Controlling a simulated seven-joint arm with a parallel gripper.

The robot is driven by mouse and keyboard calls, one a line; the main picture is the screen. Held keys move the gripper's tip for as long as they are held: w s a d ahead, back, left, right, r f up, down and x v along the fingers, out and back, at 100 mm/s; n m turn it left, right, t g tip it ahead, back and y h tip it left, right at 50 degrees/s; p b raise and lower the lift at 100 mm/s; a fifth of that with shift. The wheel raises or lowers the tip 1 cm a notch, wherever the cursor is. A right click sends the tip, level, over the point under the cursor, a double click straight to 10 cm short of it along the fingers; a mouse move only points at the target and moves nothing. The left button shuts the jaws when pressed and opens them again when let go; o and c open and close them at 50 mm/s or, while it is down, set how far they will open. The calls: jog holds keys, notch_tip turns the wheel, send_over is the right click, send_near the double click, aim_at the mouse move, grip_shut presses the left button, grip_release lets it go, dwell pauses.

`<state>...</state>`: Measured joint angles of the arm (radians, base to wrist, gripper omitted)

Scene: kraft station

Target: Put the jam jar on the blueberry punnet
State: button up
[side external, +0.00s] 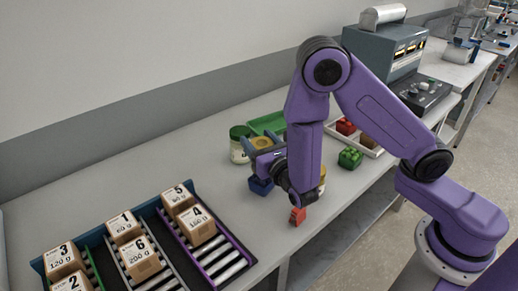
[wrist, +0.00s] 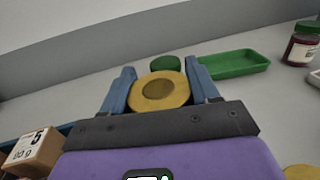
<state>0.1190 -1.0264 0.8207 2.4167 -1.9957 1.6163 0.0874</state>
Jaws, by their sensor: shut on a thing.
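My gripper (wrist: 158,80) is shut on a round gold-lidded jar (wrist: 160,92), with one blue finger on each side of it. In the side external view my gripper (side external: 263,156) holds this jar (side external: 261,143) over the bench; its contents are hidden, so I cannot tell whether it is jam. A dark blue punnet-like object (side external: 260,186), possibly the blueberry punnet, shows just below my gripper, partly covered by it. In the wrist view a dark red jar with a green lid (wrist: 302,47) stands apart at the far right.
A pale jar with a green lid (side external: 239,146) and a green tray (side external: 268,122) stand behind. Another gold-topped jar (side external: 322,180), a green punnet (side external: 350,157), a small red object (side external: 297,215) and a white tray (side external: 375,151) lie right. Numbered boxes (side external: 140,259) sit on roller lanes left.

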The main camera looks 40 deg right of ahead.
jog(key=shift+f, duration=1.15)
jog(key=shift+f, duration=0.15)
jog(key=o, duration=1.3)
jog(key=shift+o, duration=0.2)
